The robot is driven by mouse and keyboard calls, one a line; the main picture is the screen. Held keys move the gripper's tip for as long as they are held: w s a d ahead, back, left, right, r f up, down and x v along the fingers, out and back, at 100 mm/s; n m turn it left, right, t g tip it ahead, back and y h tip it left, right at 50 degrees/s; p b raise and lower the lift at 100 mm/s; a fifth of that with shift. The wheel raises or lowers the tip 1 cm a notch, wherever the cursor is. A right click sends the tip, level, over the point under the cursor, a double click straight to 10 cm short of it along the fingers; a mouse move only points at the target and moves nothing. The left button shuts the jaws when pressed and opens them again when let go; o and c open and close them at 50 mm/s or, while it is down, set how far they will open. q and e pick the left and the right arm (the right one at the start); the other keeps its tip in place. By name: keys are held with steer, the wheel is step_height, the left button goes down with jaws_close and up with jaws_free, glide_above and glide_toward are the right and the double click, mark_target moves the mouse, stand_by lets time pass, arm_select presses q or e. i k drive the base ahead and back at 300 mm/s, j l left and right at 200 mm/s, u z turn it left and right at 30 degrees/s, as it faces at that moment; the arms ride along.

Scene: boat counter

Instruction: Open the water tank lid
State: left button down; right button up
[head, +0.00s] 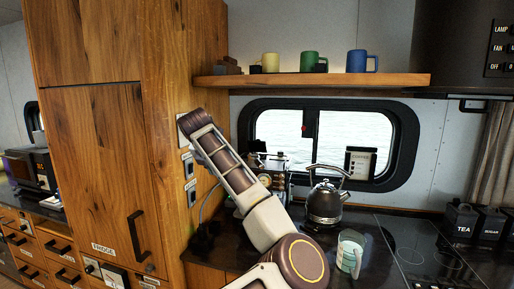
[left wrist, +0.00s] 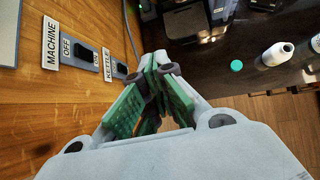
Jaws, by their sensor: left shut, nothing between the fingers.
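A small metallic machine (head: 277,163) stands on the counter against the back wall, partly hidden behind my left arm. I cannot make out a water tank or its lid in either view. My left arm crosses the head view from the bottom up to the wooden wall; its fingers are not clear there. In the left wrist view my left gripper (left wrist: 160,125) has green pads, is shut and holds nothing. It is beside the wooden wall with the MACHINE switch (left wrist: 85,53) and KETTLE switch (left wrist: 121,68). My right gripper is not in view.
A shelf (head: 310,81) with mugs hangs above.

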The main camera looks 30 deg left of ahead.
mark_target(258, 146)
steer(key=i+j, duration=0.2)
steer(key=i, duration=0.25)
steer(key=i+j, duration=0.2)
steer(key=i, duration=0.2)
steer(key=i+j, duration=0.2)
steer(key=i, duration=0.25)
